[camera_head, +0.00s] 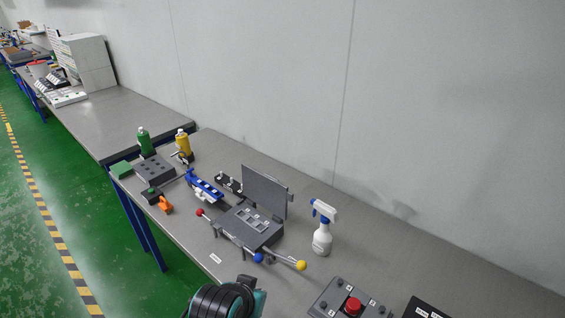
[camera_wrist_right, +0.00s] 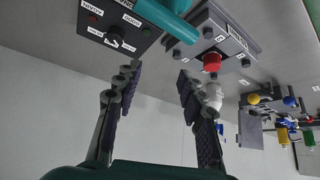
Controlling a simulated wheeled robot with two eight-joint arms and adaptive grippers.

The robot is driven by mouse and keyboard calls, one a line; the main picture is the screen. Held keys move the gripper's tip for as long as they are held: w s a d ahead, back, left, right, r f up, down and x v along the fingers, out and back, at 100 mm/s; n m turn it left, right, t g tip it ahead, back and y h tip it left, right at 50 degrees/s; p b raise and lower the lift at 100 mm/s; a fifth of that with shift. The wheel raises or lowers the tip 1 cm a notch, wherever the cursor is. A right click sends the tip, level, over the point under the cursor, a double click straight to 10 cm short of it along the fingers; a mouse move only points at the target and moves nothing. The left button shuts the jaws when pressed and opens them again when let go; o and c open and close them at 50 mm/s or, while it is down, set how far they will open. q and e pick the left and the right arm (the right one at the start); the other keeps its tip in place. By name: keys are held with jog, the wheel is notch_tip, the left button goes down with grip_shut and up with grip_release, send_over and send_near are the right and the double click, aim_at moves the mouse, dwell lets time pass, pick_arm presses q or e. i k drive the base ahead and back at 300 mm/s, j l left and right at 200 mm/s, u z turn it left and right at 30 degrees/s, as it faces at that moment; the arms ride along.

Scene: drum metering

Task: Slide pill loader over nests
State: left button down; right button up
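A dark grey machine (camera_head: 250,226) with an upright open lid (camera_head: 265,190) stands mid-bench in the head view. Lighter rectangular recesses, which look like the nests (camera_head: 251,219), are on its top. Levers with a red knob (camera_head: 199,212), blue knob (camera_head: 258,257) and yellow knob (camera_head: 300,265) stick out from it. A blue and white fixture (camera_head: 204,187) lies behind it to the left; I cannot tell which part is the pill loader. My right gripper (camera_wrist_right: 158,82) is open and empty in the right wrist view, away from the machine (camera_wrist_right: 250,130). My left gripper is not in view.
A white spray bottle (camera_head: 322,236) stands right of the machine. A red-button box (camera_head: 350,303) and a black panel (camera_head: 425,308) are at the near edge. Green (camera_head: 145,143) and yellow (camera_head: 183,143) bottles and a grey holed block (camera_head: 155,170) stand at the far left.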

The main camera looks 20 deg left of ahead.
aim_at(191, 178)
jog(key=u, duration=1.25)
jog(key=z, duration=0.35)
jog(key=i+j+z, duration=0.15)
jog(key=z, duration=0.25)
jog(key=i+j+z, duration=0.1)
jog(key=j+z, duration=0.3)
jog(key=i+j+z, duration=0.1)
jog(key=z, duration=0.3)
jog(key=j, duration=0.1)
